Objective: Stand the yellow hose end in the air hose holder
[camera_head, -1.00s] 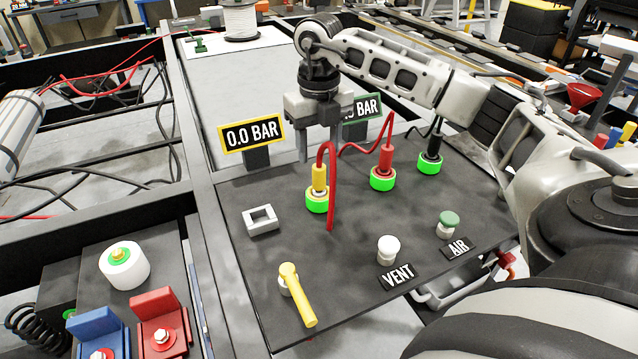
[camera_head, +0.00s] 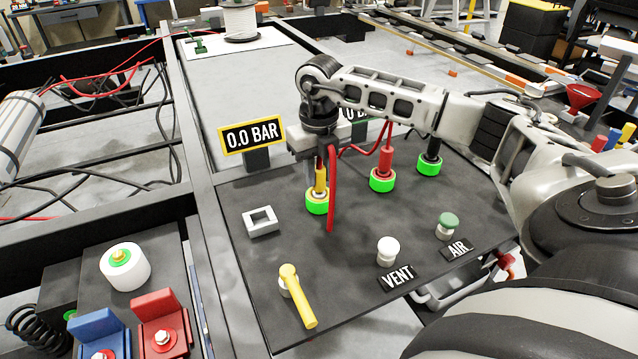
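The yellow hose end (camera_head: 320,180) stands upright in a round port with a green ring (camera_head: 316,203) on the dark panel. A red hose (camera_head: 332,190) comes from its top and hangs down in front of it. My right gripper (camera_head: 319,170) points down at the yellow hose end, with its fingers around or right beside it. The hose and gripper body hide part of the fingers, so I cannot tell whether they touch it. The air hose holder is probably the small grey square socket (camera_head: 261,221) left of the port; it is empty. My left gripper is not in view.
A red hose end (camera_head: 382,165) and a black one (camera_head: 430,150) stand in green-ringed ports to the right. The yellow lever (camera_head: 297,295), VENT knob (camera_head: 388,251) and AIR knob (camera_head: 447,226) are nearer. A 0.0 BAR sign (camera_head: 252,136) stands behind.

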